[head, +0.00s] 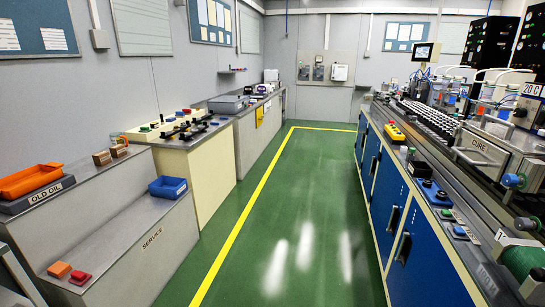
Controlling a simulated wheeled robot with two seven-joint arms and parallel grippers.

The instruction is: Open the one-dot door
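Blue cabinet doors line the front of the right-hand bench. The nearest blue door (430,268) has a dark handle (404,248) near its left edge. A second blue door (386,190) has a dark handle (392,218) towards its right side. A third blue door (369,152) with a handle (374,165) stands farther along. All these doors look shut. I cannot make out any dot marks on them at this size, so I cannot tell which is the one-dot door. Neither of my grippers is in view.
The green floor (300,200) between the benches is clear, with a yellow line (243,212) along its left side. An orange tray (30,180) and a blue bin (168,187) sit on the left units. A yellow control box (394,132) lies on the right bench's edge.

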